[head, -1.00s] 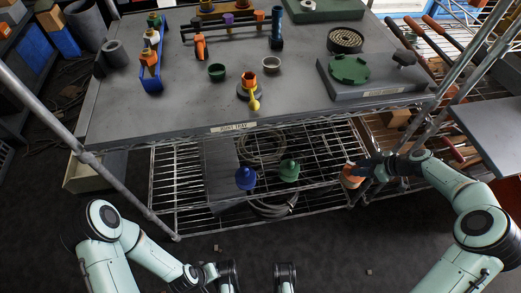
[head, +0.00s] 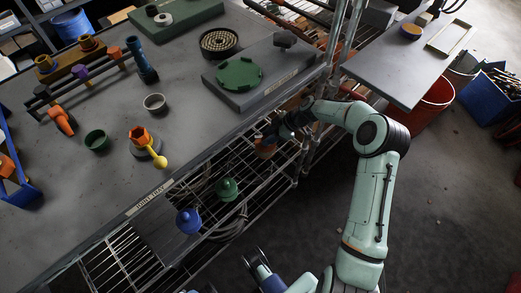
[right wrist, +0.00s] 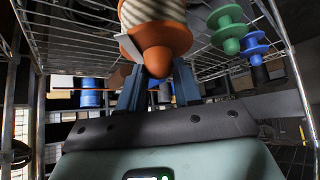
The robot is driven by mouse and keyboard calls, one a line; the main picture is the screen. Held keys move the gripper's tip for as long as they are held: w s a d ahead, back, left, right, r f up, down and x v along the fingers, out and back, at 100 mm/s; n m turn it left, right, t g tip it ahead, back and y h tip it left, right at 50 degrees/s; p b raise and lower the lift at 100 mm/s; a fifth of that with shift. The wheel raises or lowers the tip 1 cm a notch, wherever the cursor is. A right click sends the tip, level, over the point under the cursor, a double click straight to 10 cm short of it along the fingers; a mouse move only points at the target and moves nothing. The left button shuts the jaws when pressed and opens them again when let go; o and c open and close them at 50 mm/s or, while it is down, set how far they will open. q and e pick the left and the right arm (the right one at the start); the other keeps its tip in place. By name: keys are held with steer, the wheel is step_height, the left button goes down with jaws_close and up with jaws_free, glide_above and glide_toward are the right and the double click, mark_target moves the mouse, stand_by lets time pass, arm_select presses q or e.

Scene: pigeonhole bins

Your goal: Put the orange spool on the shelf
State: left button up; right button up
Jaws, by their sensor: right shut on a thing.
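The orange spool (head: 265,147) is at the right end of the wire shelf under the grey table. In the right wrist view the orange spool (right wrist: 158,38) has a rounded orange end and a pale wound middle. My right gripper (head: 274,136) reaches in from the right and is shut on it; its blue-grey fingers (right wrist: 158,88) flank the orange end. I cannot tell whether the spool touches the wire shelf (head: 240,190). Dark parts of what seems to be my left gripper (head: 258,265) show at the bottom edge, their opening unclear.
A blue spool (head: 188,221) and a green spool (head: 227,189) stand on the wire shelf, left of the orange one. A metal post (head: 312,130) rises close to my right gripper. The grey table (head: 110,185) above holds several parts. A red bucket (head: 425,108) stands right.

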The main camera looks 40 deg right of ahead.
mark_target(268, 147)
arm_select(q)
steer(key=w+f, duration=0.1)
steer(key=w+a+f+t+b, duration=0.1)
steer(key=w, duration=0.1)
steer(key=shift+a+y, duration=0.2)
steer(key=shift+y, duration=0.1)
arm_select(e)
step_height(268, 147, down, 8)
steer(key=shift+w+r, duration=0.1)
steer(key=shift+r, duration=0.1)
arm_select(q)
steer(key=shift+b, duration=0.3)
arm_select(e)
steer(key=o, duration=0.9)
steer(key=shift+f, duration=0.15)
arm_select(q)
steer(key=shift+f, duration=0.1)
arm_select(e)
steer(key=shift+o, duration=0.2)
steer(key=shift+r, duration=0.2)
arm_select(q)
steer(key=s+d+r+g+p, duration=0.1)
steer(key=s+d+r+p, duration=0.1)
steer(key=s+r+p, duration=0.1)
steer(key=shift+s+r+h, duration=0.2)
steer(key=shift+s+h, duration=0.2)
steer(key=shift+s, duration=0.4)
arm_select(e)
steer(key=v, duration=1.2)
